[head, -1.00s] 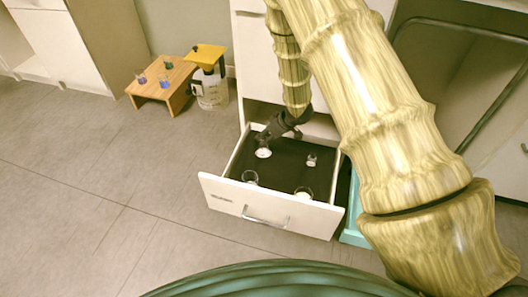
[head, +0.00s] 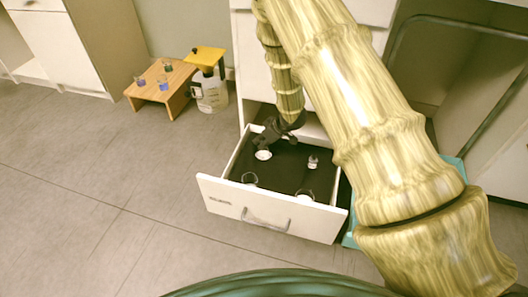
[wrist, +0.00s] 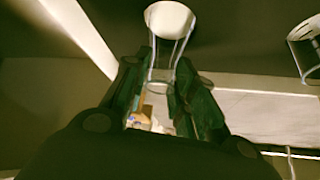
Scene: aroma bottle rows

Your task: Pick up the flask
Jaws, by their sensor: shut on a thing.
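The flask (wrist: 168,48) is clear glass with a white end, between my two dark fingers in the wrist view. In the head view it shows as a small pale shape (head: 263,155) at the back left of the open drawer (head: 262,213). My gripper (head: 264,143) reaches down into the drawer from behind and is shut on this flask. In the wrist view my gripper (wrist: 160,72) has a finger on each side of the glass. I cannot tell whether the flask touches the drawer floor.
Other glass vessels stand in the drawer: front left (head: 250,179), front right (head: 305,195) and right (head: 313,162). One also shows at right in the wrist view (wrist: 305,48). A wooden stand (head: 150,92) with small coloured bottles and a yellow-topped container (head: 210,92) are at left.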

